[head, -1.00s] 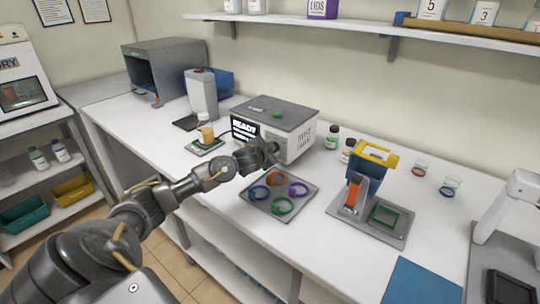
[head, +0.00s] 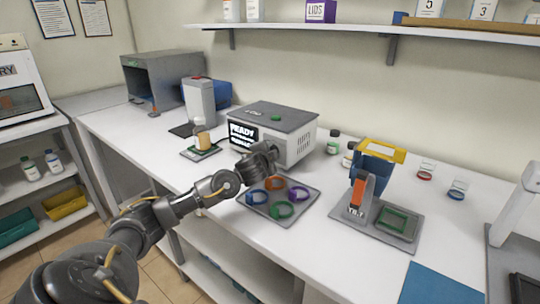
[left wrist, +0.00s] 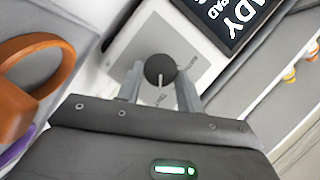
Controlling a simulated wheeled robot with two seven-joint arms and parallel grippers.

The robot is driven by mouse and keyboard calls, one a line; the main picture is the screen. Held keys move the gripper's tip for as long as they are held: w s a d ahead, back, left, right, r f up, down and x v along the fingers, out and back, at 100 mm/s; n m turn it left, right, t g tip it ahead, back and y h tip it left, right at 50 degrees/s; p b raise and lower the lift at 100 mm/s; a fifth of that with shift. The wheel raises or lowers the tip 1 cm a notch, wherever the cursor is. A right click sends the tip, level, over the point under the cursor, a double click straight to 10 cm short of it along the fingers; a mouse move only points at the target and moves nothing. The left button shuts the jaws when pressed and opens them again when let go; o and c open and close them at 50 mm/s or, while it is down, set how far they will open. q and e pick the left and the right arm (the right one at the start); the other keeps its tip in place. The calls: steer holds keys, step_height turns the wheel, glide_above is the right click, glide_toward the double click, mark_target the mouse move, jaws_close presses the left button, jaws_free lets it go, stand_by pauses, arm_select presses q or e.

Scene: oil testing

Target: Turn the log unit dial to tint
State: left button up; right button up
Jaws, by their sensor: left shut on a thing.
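The log unit (head: 275,133) is a grey-white box with a dark top, standing on the white bench in the head view. Its screen (head: 243,133) reads "READY" and more lines too small to read. In the left wrist view, the round black dial (left wrist: 160,70) has a pale pointer line and small labels around it, too blurred to read. My left gripper (left wrist: 160,85) has one finger on each side of the dial and is shut on it. In the head view the left gripper (head: 268,152) is at the unit's front and hides the dial. My right gripper is not in view.
A grey tray (head: 270,212) with several coloured rings lies just in front of the unit. A jar stands on a small scale (head: 200,151) to the left. A grey stand (head: 372,222) with an orange lever is to the right. Small bottles (head: 333,142) stand beside the unit.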

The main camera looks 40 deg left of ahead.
arm_select(q)
steer(key=o, duration=0.7)
steer(key=shift+o, duration=1.4)
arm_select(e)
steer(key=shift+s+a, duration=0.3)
arm_select(q)
steer(key=v, duration=1)
steer(key=shift+s+d+b, duration=0.2)
steer(key=shift+s+b, duration=0.1)
steer(key=shift+s, duration=0.05)
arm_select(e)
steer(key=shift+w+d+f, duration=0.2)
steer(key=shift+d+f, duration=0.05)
